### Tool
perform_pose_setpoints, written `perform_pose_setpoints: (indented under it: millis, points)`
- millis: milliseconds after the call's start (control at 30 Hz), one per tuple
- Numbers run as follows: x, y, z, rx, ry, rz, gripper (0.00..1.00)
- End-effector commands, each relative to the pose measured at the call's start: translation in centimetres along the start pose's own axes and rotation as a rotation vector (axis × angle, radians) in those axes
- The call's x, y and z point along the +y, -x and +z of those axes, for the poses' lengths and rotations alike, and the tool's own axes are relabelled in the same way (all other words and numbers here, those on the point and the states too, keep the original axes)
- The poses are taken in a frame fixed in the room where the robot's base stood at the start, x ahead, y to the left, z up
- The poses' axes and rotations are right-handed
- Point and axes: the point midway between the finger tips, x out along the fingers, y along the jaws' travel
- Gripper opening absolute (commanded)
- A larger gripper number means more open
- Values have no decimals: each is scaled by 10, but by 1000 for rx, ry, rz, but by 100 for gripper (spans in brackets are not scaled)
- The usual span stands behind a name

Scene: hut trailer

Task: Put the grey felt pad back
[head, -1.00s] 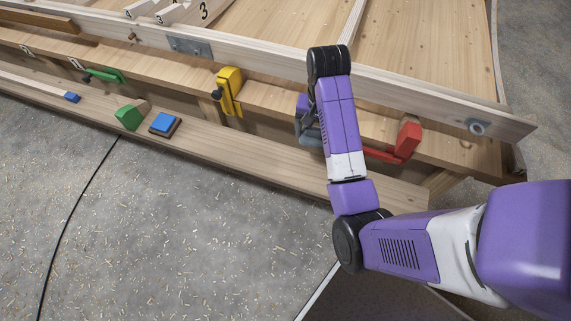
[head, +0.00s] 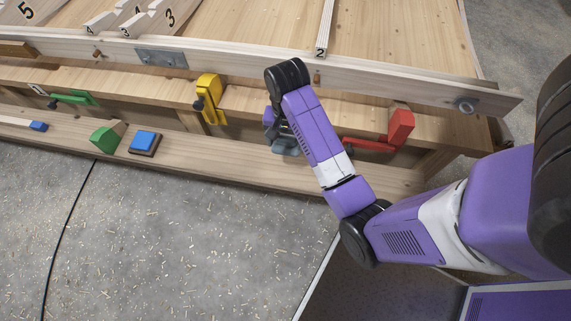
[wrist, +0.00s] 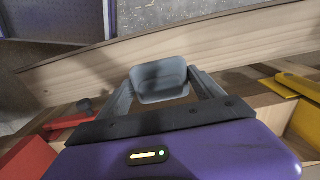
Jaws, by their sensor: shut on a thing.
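The grey felt pad (wrist: 160,80) is a rounded grey block between the two fingers of my gripper (wrist: 158,88) in the wrist view. The fingers touch it on both sides, and its far edge shows in front of the pale wooden rail. In the head view, my gripper (head: 284,142) is over the low wooden ledge, between the yellow clamp and the red clamp, partly hidden by my arm. There I cannot clearly tell the pad from the grey fingers.
The yellow clamp (head: 209,98) and red clamp (head: 400,126) flank my gripper on the bench. A blue-topped block (head: 145,141), a green block (head: 106,136) and a small blue piece (head: 38,126) lie on the ledge (head: 225,160) to the left. The ledge between is clear.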

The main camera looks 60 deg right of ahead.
Motion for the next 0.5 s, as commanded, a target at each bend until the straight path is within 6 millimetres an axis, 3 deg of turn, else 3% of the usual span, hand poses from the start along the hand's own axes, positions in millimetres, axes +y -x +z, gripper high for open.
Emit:
perform_pose_setpoints:
  millis: [33, 300, 500]
  points:
    - [1, -16, 1, -4, 1, 5, 32]
    - [1, -82, 2, -4, 2, 3, 32]
    - [0, -118, 1, -2, 1, 1, 32]
